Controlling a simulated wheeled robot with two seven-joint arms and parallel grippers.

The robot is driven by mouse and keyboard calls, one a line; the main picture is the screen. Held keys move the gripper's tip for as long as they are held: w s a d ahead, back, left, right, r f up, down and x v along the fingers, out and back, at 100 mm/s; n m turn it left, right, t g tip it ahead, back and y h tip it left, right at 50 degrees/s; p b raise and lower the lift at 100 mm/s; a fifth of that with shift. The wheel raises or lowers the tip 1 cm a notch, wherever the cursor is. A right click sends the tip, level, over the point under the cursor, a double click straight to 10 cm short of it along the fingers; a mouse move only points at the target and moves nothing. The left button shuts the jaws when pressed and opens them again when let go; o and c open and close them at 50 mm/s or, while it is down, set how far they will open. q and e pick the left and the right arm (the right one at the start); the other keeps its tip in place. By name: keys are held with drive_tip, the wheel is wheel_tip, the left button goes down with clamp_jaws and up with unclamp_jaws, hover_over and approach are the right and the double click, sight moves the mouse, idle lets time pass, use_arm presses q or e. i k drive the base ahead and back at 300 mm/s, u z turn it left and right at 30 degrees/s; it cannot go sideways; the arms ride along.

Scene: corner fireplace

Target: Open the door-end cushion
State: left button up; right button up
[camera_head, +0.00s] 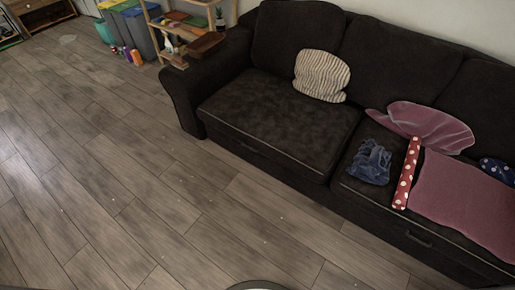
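A dark sofa stands across the right of the head view. Its left seat cushion (275,118) lies flat, with only a striped pillow (322,75) at its back edge. Its right seat cushion (350,190) also lies flat, under cloths and other items. A dark handle-like slot (418,238) shows on the front below the right cushion. No door is in view, so I cannot tell which cushion is at the door end. Neither of my grippers is in view.
On the right cushion lie blue denim (371,163), a red dotted roll (407,172) and pink cloths (465,195). A wooden shelf (158,38), bins (140,32) and bottles stand beyond the left armrest (188,100). The wooden floor (120,180) before the sofa is clear.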

sight(262, 111)
drive_tip(key=z, duration=0.5)
drive_tip(key=k, duration=1.15)
drive_tip(key=u, duration=0.4)
drive_tip(key=i, duration=1.55)
drive_tip(key=z, duration=0.8)
drive_tip(key=i, duration=0.25)
drive_tip(key=z, duration=0.3)
